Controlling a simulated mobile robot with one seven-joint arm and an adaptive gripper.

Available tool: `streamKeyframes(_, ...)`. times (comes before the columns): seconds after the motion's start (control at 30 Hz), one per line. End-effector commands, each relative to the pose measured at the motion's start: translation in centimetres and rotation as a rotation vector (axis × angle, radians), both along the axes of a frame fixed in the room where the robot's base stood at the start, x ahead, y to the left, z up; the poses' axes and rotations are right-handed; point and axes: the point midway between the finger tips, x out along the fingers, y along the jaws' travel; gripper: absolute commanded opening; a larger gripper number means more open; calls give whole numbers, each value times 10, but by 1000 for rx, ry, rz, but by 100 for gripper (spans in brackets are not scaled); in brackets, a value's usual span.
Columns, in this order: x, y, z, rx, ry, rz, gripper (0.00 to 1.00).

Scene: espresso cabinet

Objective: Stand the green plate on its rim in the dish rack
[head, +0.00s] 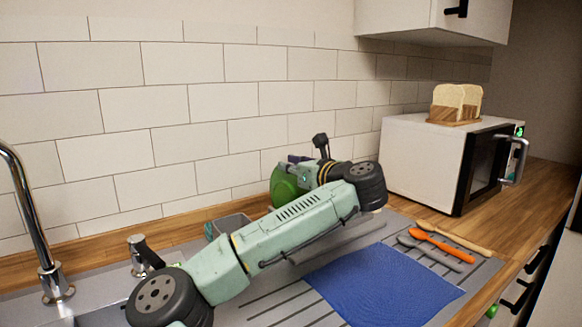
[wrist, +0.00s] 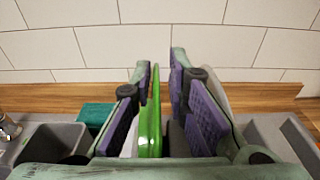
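The green plate (wrist: 150,125) stands upright, edge-on, between the fingers of my gripper (wrist: 162,80) in the wrist view. It is close beside the left finger; whether they touch is unclear. A gap shows between the plate and the right finger, so the gripper is open around it. In the head view the green plate (head: 284,186) is partly hidden behind my gripper (head: 303,170), near the tiled wall. The dish rack is mostly hidden by my arm and gripper; I cannot make out its slots or whether the plate's lower rim rests in one.
A blue cloth (head: 385,285) lies on the grey drainboard, with an orange spoon (head: 440,246) and other utensils to its right. A white microwave (head: 425,160) carries bread slices in a wooden holder (head: 452,122). A tap (head: 35,225) stands at left. A pale plate-like edge (wrist: 217,87) shows behind the right finger.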

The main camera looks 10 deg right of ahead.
Motion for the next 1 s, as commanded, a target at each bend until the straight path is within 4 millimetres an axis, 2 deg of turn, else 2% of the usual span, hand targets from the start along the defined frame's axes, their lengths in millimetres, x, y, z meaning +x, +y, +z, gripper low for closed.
streamKeyframes(0.17,0,0,0,0,1,0,29)
streamKeyframes(0.5,0,0,3,0,1,0,29)
streamKeyframes(0.67,0,0,26,-1,0,0,29)
streamKeyframes(0.8,0,-1,55,-2,-2,-1,29)
streamKeyframes(1.0,0,0,87,-1,0,0,29)
